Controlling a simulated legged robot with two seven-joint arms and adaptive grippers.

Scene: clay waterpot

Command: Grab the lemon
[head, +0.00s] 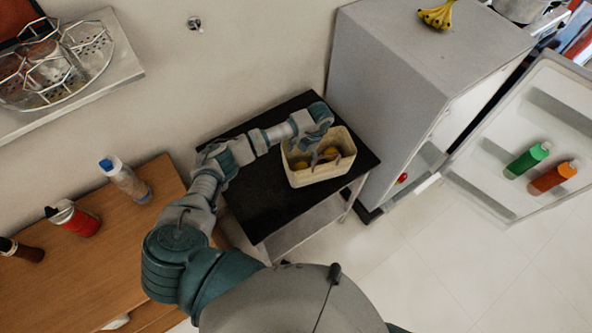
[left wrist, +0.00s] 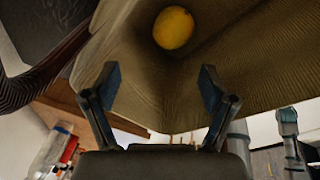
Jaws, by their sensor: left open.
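The yellow lemon (left wrist: 173,27) lies inside a cream basket (head: 322,177), against its ribbed inner wall in the left wrist view. In the head view, yellow fruit (head: 302,164) shows in the basket, partly hidden by my gripper; I cannot tell there which piece is the lemon. My left gripper (head: 319,156) reaches down into the basket from above. In the left wrist view its two blue-padded fingers (left wrist: 160,76) are spread apart with nothing between them, and the lemon is beyond the tips, slightly right of centre. My right gripper is not in view.
The basket stands on a small black-topped table (head: 265,205). A grey fridge (head: 410,80) with its door open stands close on the right, bananas (head: 437,15) on top. A wooden counter (head: 75,270) with bottles is on the left. The tiled floor at lower right is clear.

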